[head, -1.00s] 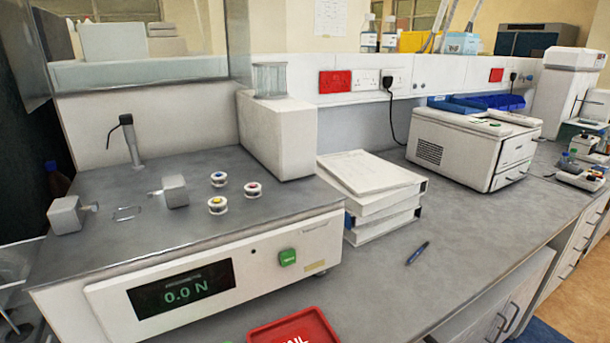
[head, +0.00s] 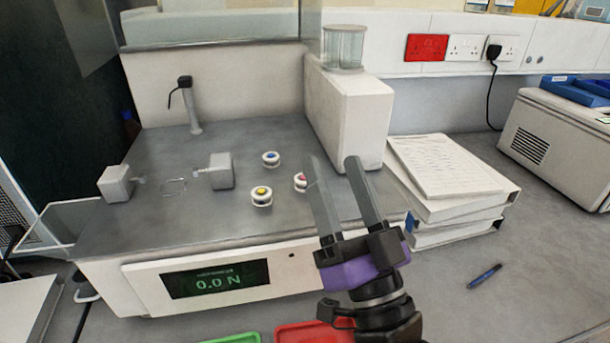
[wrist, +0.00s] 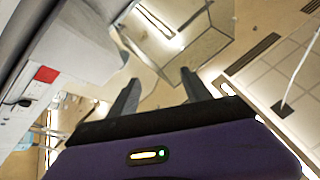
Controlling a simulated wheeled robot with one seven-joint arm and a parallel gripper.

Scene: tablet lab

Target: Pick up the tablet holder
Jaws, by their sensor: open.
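Three small round white holders, each with a coloured centre, stand on the grey top of the tester in the head view. I cannot tell which one the task means. My gripper (head: 333,160) is open and empty, fingers pointing up, in front of the white block. In the wrist view, my gripper (wrist: 157,85) has nothing between its fingers, and no holder shows.
The tester (head: 100,290) reads 0.0 N and carries two metal jaws (head: 221,171) and a bent post (head: 190,105). A white block (head: 350,110) rises behind my gripper. Binders (head: 450,190) and a pen (head: 484,276) lie at right. Red (head: 310,332) and green trays (head: 235,340) are in front.

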